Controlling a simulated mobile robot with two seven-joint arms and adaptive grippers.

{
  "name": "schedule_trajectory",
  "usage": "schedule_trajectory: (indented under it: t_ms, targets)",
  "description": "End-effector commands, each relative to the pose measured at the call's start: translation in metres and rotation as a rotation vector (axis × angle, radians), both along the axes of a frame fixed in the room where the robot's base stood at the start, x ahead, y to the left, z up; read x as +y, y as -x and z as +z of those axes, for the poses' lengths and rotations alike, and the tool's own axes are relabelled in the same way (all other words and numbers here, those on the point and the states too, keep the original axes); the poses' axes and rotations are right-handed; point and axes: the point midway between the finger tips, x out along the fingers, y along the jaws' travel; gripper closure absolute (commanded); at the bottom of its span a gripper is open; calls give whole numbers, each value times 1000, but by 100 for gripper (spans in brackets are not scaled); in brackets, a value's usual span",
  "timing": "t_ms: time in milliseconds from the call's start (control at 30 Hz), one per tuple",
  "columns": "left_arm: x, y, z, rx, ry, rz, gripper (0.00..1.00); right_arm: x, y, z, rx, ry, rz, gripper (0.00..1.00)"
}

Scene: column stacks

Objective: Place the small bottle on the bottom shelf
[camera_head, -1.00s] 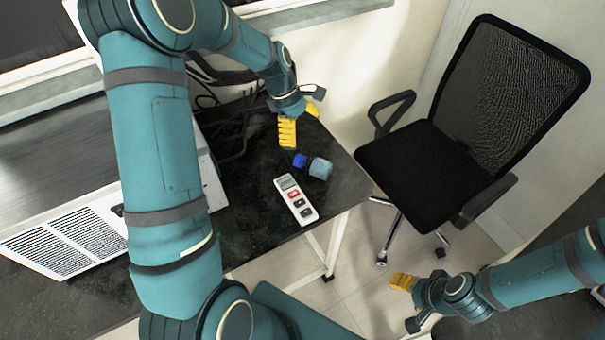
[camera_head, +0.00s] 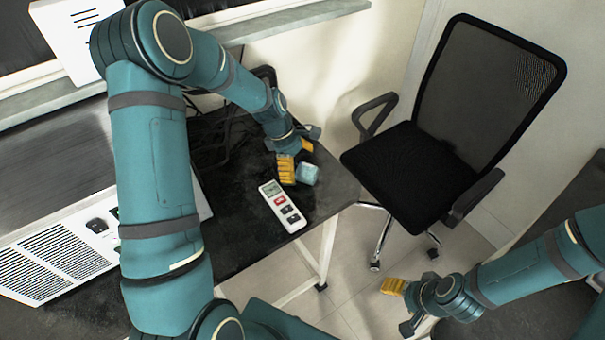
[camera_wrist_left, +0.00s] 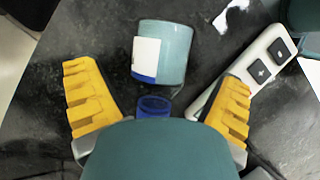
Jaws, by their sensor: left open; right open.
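The small bottle (camera_head: 307,174) has a pale teal body with a white label and a blue cap. It lies on its side on the black table (camera_head: 240,235), near the right edge. My left gripper (camera_head: 296,162) is open, low over the bottle's cap end. In the left wrist view the blue cap (camera_wrist_left: 153,106) lies between the two yellow fingers, and the bottle's body (camera_wrist_left: 172,52) extends beyond the fingertips. A gap shows on both sides. My right gripper (camera_head: 393,287) is open and empty at the lower right, away from the table. I cannot make out a bottom shelf.
A white and grey handheld meter (camera_head: 282,206) lies beside the bottle and close to one finger in the wrist view (camera_wrist_left: 243,80). Black cables (camera_head: 215,140) lie behind my left arm. A black office chair (camera_head: 412,165) stands right of the table. A vented white unit (camera_head: 60,262) is at left.

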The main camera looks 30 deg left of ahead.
Motion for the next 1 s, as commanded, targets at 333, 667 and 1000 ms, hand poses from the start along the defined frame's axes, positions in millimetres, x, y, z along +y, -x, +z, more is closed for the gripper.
schedule_trajectory:
  t_ms: [333, 667, 1000]
  targets:
    - [-11, 0, -25, 0, 0, -1, 6, 0, -2, -8, -4, 0, -1, 35]
    - [-11, 0, -25, 0, 0, -1, 86, 0, -2, -8, -4, 0, -1, 35]
    - [-11, -1, -20, -3, 0, -1, 87, 0, -1, -7, -4, 0, -1, 35]
